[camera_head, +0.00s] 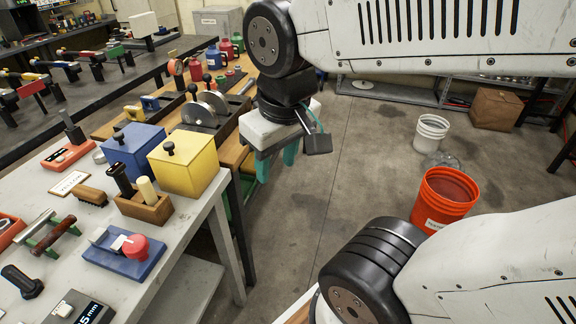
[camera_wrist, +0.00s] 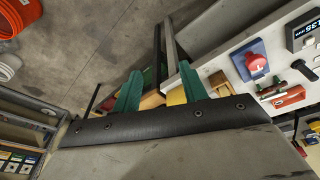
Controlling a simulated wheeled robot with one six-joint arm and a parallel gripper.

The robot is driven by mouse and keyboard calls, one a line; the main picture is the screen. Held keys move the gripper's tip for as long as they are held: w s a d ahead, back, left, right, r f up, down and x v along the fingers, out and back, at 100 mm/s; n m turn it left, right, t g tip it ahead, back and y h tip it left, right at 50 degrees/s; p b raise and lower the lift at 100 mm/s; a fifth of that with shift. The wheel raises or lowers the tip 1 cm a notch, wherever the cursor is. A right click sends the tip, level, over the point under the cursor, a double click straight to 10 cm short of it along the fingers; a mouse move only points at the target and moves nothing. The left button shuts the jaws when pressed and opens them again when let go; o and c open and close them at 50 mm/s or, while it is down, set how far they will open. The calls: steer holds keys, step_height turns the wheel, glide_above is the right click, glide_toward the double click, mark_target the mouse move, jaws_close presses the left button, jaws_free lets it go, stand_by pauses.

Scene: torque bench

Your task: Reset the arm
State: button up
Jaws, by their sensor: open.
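My gripper (camera_head: 277,166) hangs in the air in the head view, over the gap just right of the grey bench. Its green fingers are apart, with nothing visible between them. In the wrist view the two green fingers of my gripper (camera_wrist: 160,92) also stand apart and empty. My white arm (camera_head: 420,35) reaches in from the upper right of the head view. The gripper is apart from the benches and their things, as far as I can tell.
On the grey bench (camera_head: 190,222) stand a yellow box (camera_head: 184,166), a blue box (camera_head: 132,152) and a red-knobbed blue block (camera_head: 118,252). An orange bucket (camera_head: 440,200) and white bucket (camera_head: 430,134) stand on the floor. Open floor (camera_head: 340,180) lies between.

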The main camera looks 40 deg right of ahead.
steer(key=shift+s+r+g, duration=0.15)
steer(key=shift+s+g, duration=0.1)
steer(key=shift+s, duration=0.65)
steer(key=shift+s+r+g, duration=0.1)
steer(key=shift+s+g, duration=0.15)
steer(key=shift+s, duration=0.6)
